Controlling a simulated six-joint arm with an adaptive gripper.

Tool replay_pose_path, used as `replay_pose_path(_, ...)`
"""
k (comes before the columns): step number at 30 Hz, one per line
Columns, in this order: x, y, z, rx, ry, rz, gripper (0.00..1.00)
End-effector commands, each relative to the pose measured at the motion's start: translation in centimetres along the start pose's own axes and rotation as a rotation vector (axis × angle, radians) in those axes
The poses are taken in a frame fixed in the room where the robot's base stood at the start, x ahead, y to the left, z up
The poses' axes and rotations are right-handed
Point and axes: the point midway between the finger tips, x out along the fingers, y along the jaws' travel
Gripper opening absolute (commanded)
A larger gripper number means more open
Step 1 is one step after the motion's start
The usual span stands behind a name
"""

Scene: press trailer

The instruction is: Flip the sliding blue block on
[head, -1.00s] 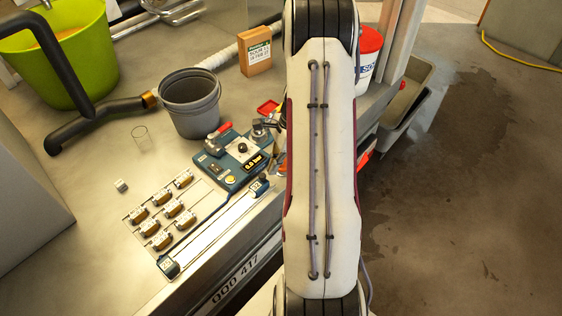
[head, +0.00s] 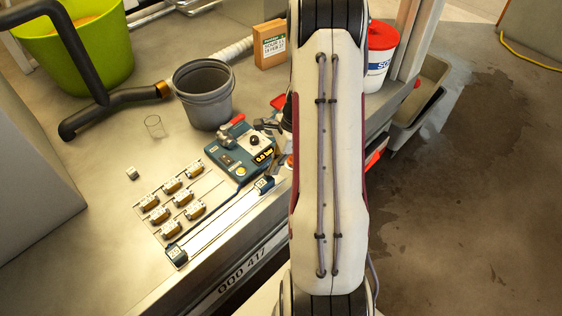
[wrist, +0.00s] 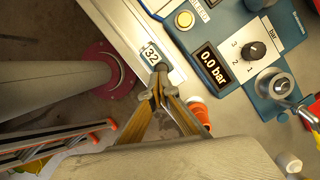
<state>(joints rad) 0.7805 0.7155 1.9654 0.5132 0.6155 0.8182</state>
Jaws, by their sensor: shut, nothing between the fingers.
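In the head view, a pale rail runs along the counter's edge with a small blue block at each end, one at the upper right (head: 264,186) and one at the lower left (head: 177,256). In the wrist view, a blue block marked 32 (wrist: 152,56) sits at the end of the rail. My gripper (wrist: 161,76) is shut and empty, its tips at the lower edge of this block. I cannot tell whether they touch it. A blue control box (head: 232,160) stands beside the rail, and its display (wrist: 212,67) reads 0.0 bar. My gripper is hidden in the head view.
Several small valve units (head: 172,186) lie left of the rail. A grey bucket (head: 204,97) stands behind the control box. In the wrist view, a dial knob (wrist: 254,51), a metal knob (wrist: 278,86) and an orange fitting (wrist: 199,110) are right of my fingers.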

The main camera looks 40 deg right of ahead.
Motion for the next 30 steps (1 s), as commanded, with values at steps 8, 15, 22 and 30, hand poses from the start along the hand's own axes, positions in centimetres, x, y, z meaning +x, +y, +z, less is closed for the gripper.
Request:
replay_pose_path(8,1.5,2.8,4.9,-0.004,-0.002,0.007,0.00)
replay_pose_path(15,2.9,5.1,9.1,-0.004,-0.001,0.008,0.00)
replay_pose_path(22,4.0,7.0,12.7,-0.003,-0.001,0.007,0.00)
replay_pose_path(30,5.0,8.7,15.7,-0.001,0.000,0.007,0.00)
